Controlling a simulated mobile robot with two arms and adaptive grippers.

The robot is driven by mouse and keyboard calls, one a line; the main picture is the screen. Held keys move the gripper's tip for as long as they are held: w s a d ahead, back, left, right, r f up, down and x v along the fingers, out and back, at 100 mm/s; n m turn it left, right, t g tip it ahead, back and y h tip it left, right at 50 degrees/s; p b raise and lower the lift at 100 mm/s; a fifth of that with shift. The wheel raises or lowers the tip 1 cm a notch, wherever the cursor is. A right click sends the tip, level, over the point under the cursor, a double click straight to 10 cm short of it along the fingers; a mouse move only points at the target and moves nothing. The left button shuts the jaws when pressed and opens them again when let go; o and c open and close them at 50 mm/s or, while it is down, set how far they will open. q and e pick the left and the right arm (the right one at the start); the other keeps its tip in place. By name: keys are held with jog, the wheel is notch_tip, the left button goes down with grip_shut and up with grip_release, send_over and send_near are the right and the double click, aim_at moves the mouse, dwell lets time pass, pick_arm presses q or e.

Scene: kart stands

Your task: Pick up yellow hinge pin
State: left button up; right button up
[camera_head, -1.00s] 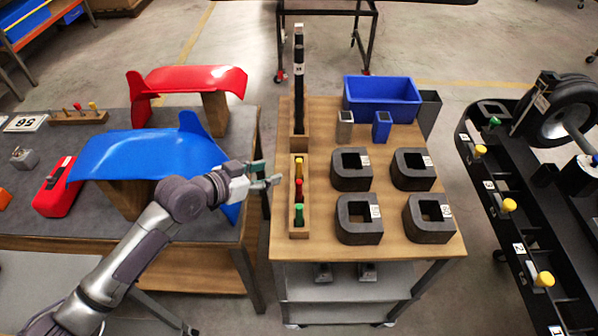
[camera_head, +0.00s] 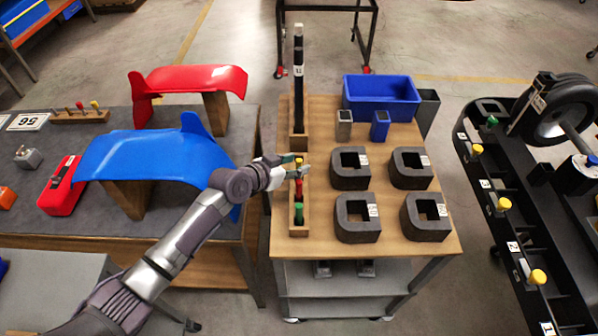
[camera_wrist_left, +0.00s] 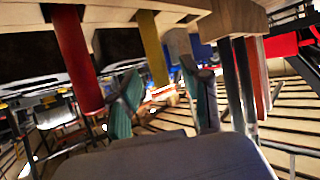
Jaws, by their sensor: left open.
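The yellow hinge pin (camera_wrist_left: 153,48) shows in the left wrist view between my two open fingers, hanging down in the picture from the wooden rack (camera_wrist_left: 120,14). A gap shows on both sides of it. In the head view, my left gripper (camera_head: 297,166) is over the far part of the rack and mostly hides the yellow pin. The red pin (camera_head: 299,187) and green pin (camera_head: 299,212) stand in the same rack, nearer me. The red pin also shows in the wrist view (camera_wrist_left: 75,55), left of the fingers. My right gripper is out of view.
A tall black post (camera_head: 298,90) stands just behind the rack. A blue bin (camera_head: 382,98) stands at the back. A blue fender (camera_head: 150,158) lies left, under my arm.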

pick_arm(q)
grip_shut()
jog(key=shift+r, duration=0.15)
dwell(0.4)
